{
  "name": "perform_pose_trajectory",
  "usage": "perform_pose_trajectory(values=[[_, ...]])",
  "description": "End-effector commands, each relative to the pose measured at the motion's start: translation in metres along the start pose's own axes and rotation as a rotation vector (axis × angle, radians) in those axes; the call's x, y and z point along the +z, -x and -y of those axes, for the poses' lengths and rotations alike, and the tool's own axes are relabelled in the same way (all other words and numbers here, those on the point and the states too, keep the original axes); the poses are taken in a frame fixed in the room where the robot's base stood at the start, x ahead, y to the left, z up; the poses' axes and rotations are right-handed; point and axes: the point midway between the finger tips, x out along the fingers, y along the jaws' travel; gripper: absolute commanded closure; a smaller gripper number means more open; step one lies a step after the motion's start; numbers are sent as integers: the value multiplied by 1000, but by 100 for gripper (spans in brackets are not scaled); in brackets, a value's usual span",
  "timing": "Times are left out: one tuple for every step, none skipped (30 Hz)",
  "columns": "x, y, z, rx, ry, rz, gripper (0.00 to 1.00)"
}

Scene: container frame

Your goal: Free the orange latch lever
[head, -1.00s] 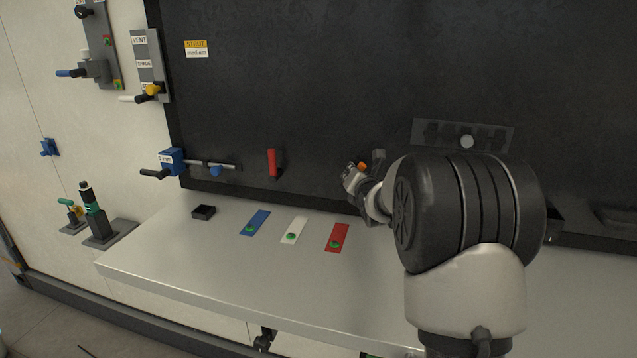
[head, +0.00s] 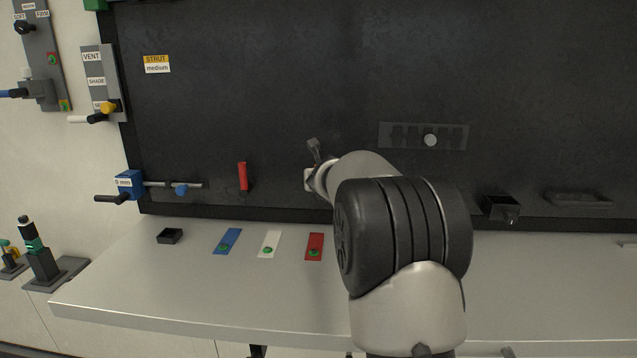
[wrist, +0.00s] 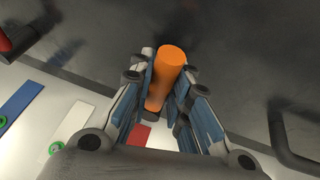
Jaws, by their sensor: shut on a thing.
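The orange latch lever (wrist: 170,66) is a plain orange cylinder in the wrist view. It lies between the two blue-padded fingers of my gripper (wrist: 160,92), which is shut on it. In the head view my gripper (head: 311,178) is at the dark wall, just right of a red handle. The orange lever does not show there; my gripper and arm cover that spot. The lever's base is hidden in both views.
The red handle (head: 243,176) and a blue clamp device (head: 130,184) with a rod are on the left. Blue (head: 229,239), white (head: 270,241) and red (head: 315,243) cards lie on the pale bench (head: 150,300). A grey slotted panel (head: 395,143) is to the right.

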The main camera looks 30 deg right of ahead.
Motion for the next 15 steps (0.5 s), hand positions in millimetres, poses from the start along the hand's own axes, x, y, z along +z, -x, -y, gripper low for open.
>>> perform_pose_trajectory(values=[[-2,-1,-1,-2,8,-5,100],[-2,-1,-1,-2,9,-5,100],[-2,-1,-1,-3,10,-6,100],[-3,-1,-1,-3,11,-6,100],[-3,-1,-1,-3,11,-6,100],[-3,-1,0,-3,12,-6,100],[-3,-1,0,-3,12,-7,100],[-3,-1,0,-3,12,-7,100],[-3,-1,0,-3,12,-7,100],[-3,-1,0,-3,12,-7,100],[-3,-1,0,-3,12,-7,100],[-3,-1,0,-3,12,-7,82],[-3,-1,0,-3,12,-7,80],[-3,-1,0,-3,11,-7,78],[-3,-1,0,-3,11,-7,76]])
